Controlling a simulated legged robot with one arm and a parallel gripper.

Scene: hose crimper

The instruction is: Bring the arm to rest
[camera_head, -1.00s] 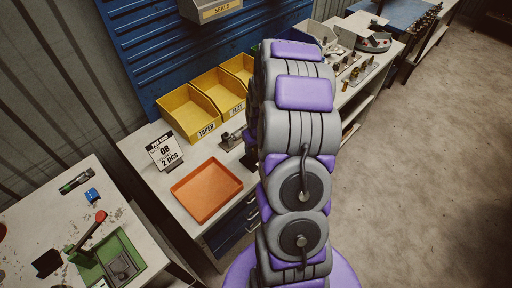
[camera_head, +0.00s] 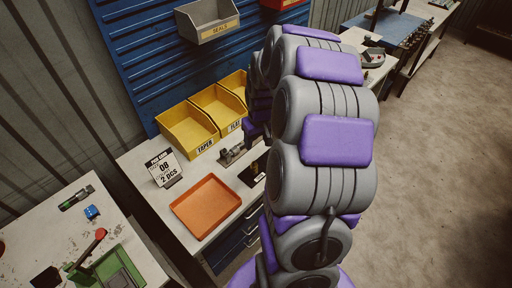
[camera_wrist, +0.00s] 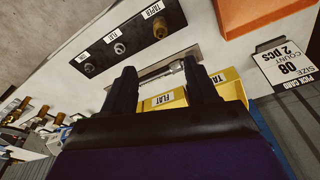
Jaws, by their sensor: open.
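My arm fills the middle and right of the head view and hides much of the bench behind it. My gripper (camera_wrist: 157,88) shows in the wrist view with its two dark fingers apart and nothing between them. Beyond the fingertips, a small metal fixture (camera_wrist: 175,68) lies on the bench; it also shows in the head view (camera_head: 233,153) beside my arm. I cannot tell how far above the bench the fingers are.
An orange tray (camera_head: 206,206), a pick card (camera_head: 163,168) and yellow bins (camera_head: 190,130) stand on the bench. A dark strip with labelled fittings (camera_wrist: 119,45) lies near the gripper. A grey seals bin (camera_head: 208,22) hangs on the blue panel. Open floor (camera_head: 440,150) lies to the right.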

